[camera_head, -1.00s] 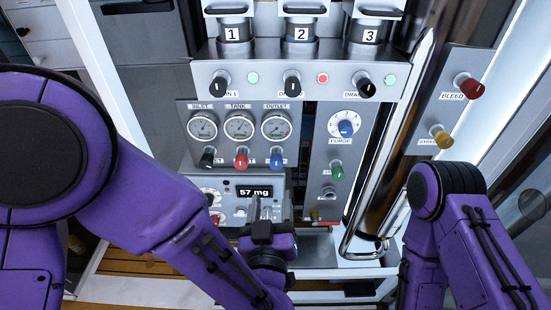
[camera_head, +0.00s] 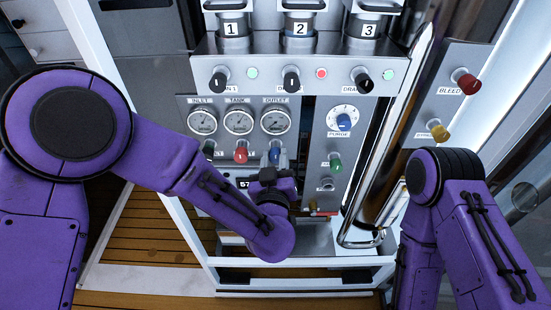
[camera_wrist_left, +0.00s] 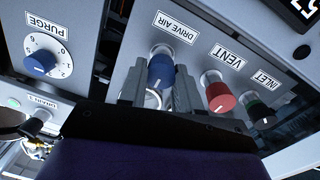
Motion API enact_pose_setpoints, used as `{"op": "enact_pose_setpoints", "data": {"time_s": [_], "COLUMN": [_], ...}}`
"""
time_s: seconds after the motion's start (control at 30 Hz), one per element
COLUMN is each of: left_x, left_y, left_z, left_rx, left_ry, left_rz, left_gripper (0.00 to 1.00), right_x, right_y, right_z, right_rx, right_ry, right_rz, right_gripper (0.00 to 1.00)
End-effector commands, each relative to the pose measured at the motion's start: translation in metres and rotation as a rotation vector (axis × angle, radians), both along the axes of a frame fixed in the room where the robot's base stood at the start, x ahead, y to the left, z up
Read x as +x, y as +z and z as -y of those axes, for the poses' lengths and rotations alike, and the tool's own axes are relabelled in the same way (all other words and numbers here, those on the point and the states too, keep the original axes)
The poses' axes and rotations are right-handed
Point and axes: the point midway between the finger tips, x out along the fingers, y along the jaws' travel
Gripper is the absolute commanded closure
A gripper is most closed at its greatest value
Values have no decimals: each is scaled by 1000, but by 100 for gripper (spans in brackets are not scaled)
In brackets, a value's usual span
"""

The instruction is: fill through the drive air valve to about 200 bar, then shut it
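The drive air valve is a blue knob (camera_head: 275,153) under the outlet gauge (camera_head: 275,121). It shows close up in the left wrist view (camera_wrist_left: 161,71) under its DRIVE AIR label. My left gripper (camera_head: 275,166) is just below and in front of this knob. In the left wrist view the fingers (camera_wrist_left: 158,90) are apart, with the blue knob between or just beyond them; contact cannot be told. The tank gauge (camera_head: 239,121) and inlet gauge (camera_head: 202,121) have needles too small to read. My right arm is at the right; its gripper is hidden.
The red vent knob (camera_wrist_left: 217,96) and the dark inlet knob (camera_wrist_left: 260,112) sit beside the blue one. The blue purge knob (camera_head: 344,121) and green knob (camera_head: 335,165) are on the panel to the right. A shiny vertical pipe (camera_head: 388,135) stands further right.

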Motion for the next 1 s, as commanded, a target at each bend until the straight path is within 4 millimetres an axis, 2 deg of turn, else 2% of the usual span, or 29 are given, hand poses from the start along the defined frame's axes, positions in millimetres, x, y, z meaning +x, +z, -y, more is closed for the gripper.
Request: {"op": "enact_pose_setpoints", "data": {"time_s": [0.03, 0.07, 0.47, 0.67, 1.0], "left_x": [0, 0, 0, 0, 0], "left_y": [0, 0, -1, -3, -5], "left_z": [0, -1, -1, -1, -2], "left_rx": [0, 0, -62, -192, -509], "left_ry": [2, 2, 3, 3, 1], "left_rz": [-1, -1, -1, 0, -1], "left_gripper": [92, 98, 98, 98, 98], "right_x": [0, 0, 0, 0, 0], "right_y": [0, 0, -5, -13, -33], "right_z": [0, 0, 0, 0, 0], "right_rx": [0, 0, 0, 0, 0], "right_ry": [0, 0, 0, 0, 0], "right_rz": [0, 0, 0, 0, 0], "right_gripper": [42, 42, 42, 42, 42]}}
